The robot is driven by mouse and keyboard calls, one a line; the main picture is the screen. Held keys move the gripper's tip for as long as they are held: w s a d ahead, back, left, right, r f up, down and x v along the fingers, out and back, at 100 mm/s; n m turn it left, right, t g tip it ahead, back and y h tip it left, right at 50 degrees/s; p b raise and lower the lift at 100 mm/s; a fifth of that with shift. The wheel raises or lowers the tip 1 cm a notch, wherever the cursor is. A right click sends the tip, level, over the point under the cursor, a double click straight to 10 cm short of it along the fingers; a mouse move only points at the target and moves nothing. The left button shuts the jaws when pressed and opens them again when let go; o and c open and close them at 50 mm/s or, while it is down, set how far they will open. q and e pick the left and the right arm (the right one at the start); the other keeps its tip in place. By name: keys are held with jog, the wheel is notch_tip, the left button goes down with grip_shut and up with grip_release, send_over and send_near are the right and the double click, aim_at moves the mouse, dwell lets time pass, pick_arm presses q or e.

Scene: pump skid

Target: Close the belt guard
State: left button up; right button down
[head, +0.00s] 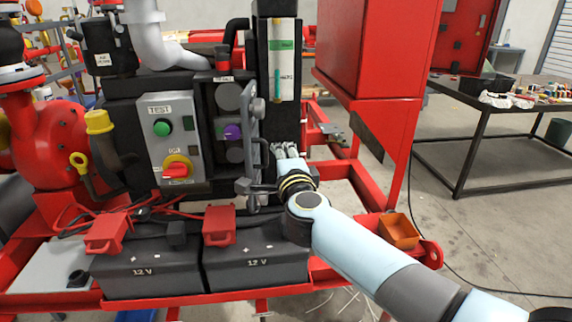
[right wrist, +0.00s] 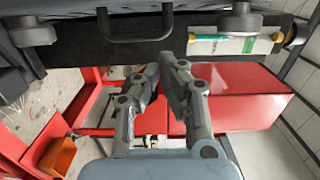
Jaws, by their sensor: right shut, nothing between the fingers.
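The belt guard (head: 251,125) is a narrow grey plate with round knobs and a handle, seen nearly edge-on in the head view. It stands out from the machine, and the pulleys (head: 232,131), one with a purple hub, show uncovered to its left. Its dark bar handle (right wrist: 135,38) crosses the top of the right wrist view. My right gripper (head: 286,152) is just right of the guard, partly hidden by its own wrist. In the right wrist view its fingers (right wrist: 159,74) are together and empty, below the handle; I cannot tell whether they touch the guard. My left gripper is out of view.
A black column with a label (head: 284,60) rises behind the guard. The grey control box (head: 172,143) is left of it. Black batteries (head: 255,266) lie below. A red cabinet (head: 372,50) and an orange bin (head: 399,231) are on the right.

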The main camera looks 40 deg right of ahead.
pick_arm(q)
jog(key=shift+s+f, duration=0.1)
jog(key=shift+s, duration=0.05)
pick_arm(e)
jog(key=shift+w+a, duration=1.35)
jog(key=shift+a, duration=0.1)
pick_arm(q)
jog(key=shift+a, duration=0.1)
pick_arm(e)
jog(key=shift+a, duration=0.1)
